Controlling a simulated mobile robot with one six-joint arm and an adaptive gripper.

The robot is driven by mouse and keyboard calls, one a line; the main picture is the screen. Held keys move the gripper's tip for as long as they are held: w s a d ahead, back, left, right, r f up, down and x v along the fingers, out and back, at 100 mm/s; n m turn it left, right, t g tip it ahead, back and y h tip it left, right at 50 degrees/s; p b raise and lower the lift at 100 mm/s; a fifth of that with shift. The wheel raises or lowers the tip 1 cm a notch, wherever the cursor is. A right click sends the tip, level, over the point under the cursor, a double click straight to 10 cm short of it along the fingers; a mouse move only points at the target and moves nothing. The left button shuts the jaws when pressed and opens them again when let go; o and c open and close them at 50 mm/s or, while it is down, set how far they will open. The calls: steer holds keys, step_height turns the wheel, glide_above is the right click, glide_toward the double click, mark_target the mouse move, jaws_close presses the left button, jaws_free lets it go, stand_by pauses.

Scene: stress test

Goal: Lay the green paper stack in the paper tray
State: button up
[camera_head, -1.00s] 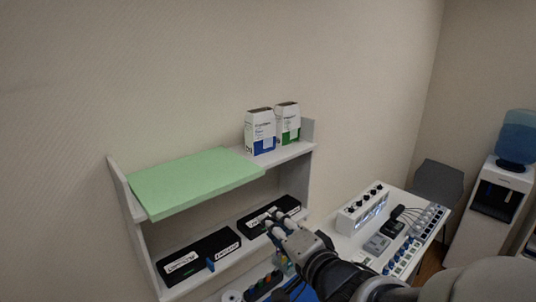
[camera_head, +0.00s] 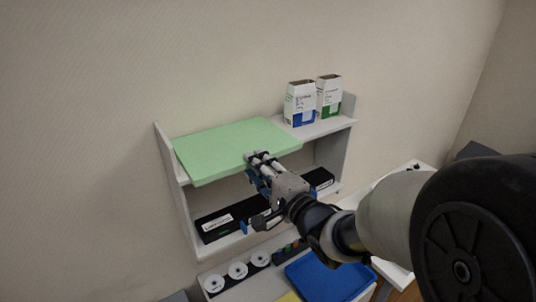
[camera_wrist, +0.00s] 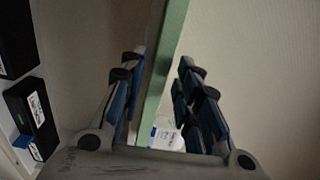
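The green paper stack (camera_head: 236,147) lies flat on the top shelf, its front edge jutting past the shelf. My gripper (camera_head: 256,160) is at the stack's front edge, towards its right end. In the wrist view my gripper (camera_wrist: 161,62) is open, with one blue-padded finger on each side of the stack's edge (camera_wrist: 166,65). Gaps show beside the stack, so it is not clamped. A blue tray (camera_head: 345,290) stands low at the bottom of the head view, partly cut off and partly behind my arm; it looks like the paper tray.
Two white cartons, one blue-marked (camera_head: 300,104) and one green-marked (camera_head: 329,97), stand right of the stack on the shelf. Black boxes (camera_head: 220,220) sit on the lower shelf. White discs (camera_head: 237,270) lie below. The shelf's side wall (camera_head: 165,150) rises at left.

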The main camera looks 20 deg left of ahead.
steer(key=shift+x, duration=0.9)
jaws_close()
stand_by(1.4)
steer(key=shift+r+p, duration=1.05)
steer(key=shift+r, duration=0.55)
steer(key=shift+f, duration=0.15)
steer(key=shift+d, duration=0.1)
steer(key=r+v, duration=0.4)
steer(key=v, duration=1.1)
steer(key=shift+s+d+b, duration=0.25)
steer(key=shift+s+b, duration=0.05)
